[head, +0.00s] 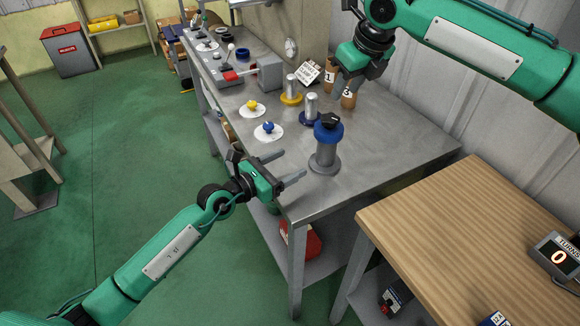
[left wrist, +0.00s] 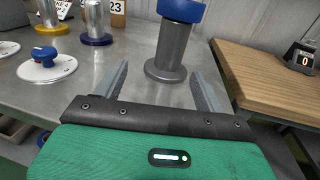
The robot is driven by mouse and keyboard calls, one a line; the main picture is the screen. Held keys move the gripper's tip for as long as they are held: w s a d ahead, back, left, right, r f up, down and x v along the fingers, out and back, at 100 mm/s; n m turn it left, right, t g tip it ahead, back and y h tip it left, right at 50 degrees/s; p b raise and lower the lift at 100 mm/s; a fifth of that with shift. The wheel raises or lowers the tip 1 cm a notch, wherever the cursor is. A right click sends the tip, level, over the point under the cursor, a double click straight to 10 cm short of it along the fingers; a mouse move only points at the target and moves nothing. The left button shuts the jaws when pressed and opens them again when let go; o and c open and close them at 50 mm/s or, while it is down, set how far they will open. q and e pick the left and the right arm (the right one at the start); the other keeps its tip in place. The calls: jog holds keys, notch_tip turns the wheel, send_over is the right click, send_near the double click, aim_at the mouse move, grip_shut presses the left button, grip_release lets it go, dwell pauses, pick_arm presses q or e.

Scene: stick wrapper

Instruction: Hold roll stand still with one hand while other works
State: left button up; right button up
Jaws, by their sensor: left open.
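The roll stand (head: 323,158) is a grey post on a round base near the front of the metal table (head: 385,150). It stands upright with a blue roll (head: 328,133) and a black knob on top. My left gripper (head: 291,163) is open and empty just left of the stand, at the table's front edge. In the left wrist view, the grey post (left wrist: 171,48) stands ahead between the two open fingers, not touching either. My right gripper (head: 345,84) hangs above the table's back side, near the brown numbered blocks (head: 349,99); its finger gap is unclear.
Spindles with yellow (head: 291,99) and blue (head: 310,118) bases stand behind the stand. White discs with a yellow knob (head: 252,105) and a blue knob (head: 268,128) lie to the left. A wooden table (head: 450,220) with a turns counter (head: 556,258) reading 0 is at right.

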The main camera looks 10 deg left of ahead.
aim_at(332, 145)
pick_arm(q)
jog(key=shift+s+d+r, duration=0.25)
jog(key=shift+s+d, duration=0.15)
jog(key=shift+d, duration=0.2)
jog(key=shift+d+r, duration=0.1)
jog(key=shift+d, duration=0.15)
jog(key=x, duration=1.3)
jog(key=shift+w+d, duration=0.1)
jog(key=shift+d, duration=0.15)
